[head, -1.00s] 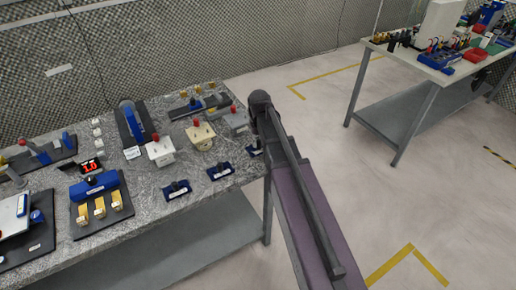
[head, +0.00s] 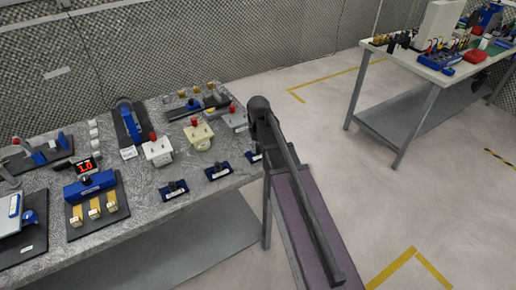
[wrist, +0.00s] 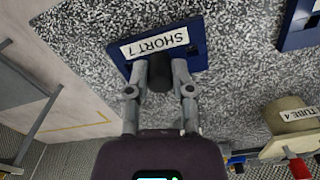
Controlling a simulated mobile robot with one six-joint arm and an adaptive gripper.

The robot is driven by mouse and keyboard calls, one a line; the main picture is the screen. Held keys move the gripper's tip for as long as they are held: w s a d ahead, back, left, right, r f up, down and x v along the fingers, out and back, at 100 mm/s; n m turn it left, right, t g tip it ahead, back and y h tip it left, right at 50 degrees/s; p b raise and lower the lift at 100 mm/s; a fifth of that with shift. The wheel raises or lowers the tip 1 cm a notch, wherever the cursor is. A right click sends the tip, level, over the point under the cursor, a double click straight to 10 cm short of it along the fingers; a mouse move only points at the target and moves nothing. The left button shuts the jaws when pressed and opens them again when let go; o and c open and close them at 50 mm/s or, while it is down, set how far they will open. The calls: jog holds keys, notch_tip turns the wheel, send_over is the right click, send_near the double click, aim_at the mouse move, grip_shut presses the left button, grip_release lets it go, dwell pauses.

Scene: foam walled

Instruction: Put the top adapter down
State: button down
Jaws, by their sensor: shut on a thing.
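In the wrist view, my gripper (wrist: 159,64) has its two grey fingers closed on a dark round adapter (wrist: 160,78). The adapter is over a blue plate (wrist: 198,54) with a white label that reads upside down, seemingly "SHORT 7". I cannot tell whether the adapter touches the plate or sits in it. In the head view, this blue plate (head: 253,156) shows at the right end of the speckled table, partly behind my arm. My gripper and the adapter are hidden there by my arm.
Two similar blue plates with dark knobs (head: 174,189) (head: 218,171) stand to the left along the table's front edge. A cream block labelled "TUBE 4" (wrist: 290,113) is close by in the wrist view. A second table (head: 420,62) stands at the back right.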

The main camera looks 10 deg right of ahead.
aim_at(258, 147)
jog(key=c, duration=0.5)
grip_release()
jog(key=shift+r, duration=0.15)
notch_tip(258, 147, up, 12)
jog(key=p, duration=1.2)
dwell(0.3)
jog(key=s, duration=1.5)
jog(key=shift+s+m, duration=0.3)
jog(key=shift+s, duration=0.05)
